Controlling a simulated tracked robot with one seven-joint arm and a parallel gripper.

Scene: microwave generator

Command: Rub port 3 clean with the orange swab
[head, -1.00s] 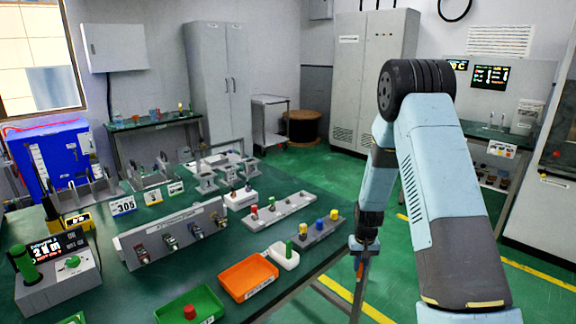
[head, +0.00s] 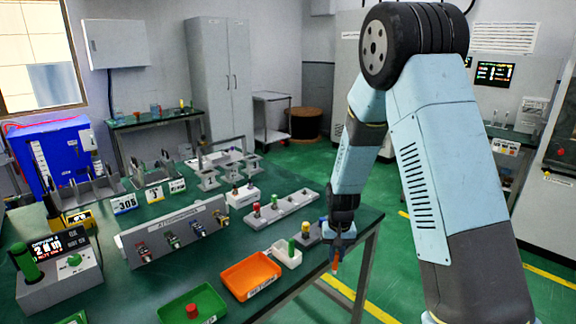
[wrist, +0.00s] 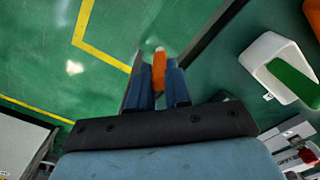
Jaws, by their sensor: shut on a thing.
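My gripper (head: 340,240) is shut on the orange swab (head: 335,266), beside the right edge of the table. In the wrist view, the swab (wrist: 159,72) sits between the two fingers of my gripper (wrist: 157,82), its pale tip pointing outward over the green floor. The grey port panel (head: 168,229) stands on the table, left of my gripper and well apart from it. It carries a row of several metal ports with coloured parts. The port numbers are too small to read, so I cannot tell which is port 3.
A white tray (head: 279,262) with a green object lies just left of my gripper. An orange tray (head: 250,275) and a green tray (head: 213,309) holding a red piece sit in front. A grey block (head: 311,241) with coloured pegs is beside my gripper.

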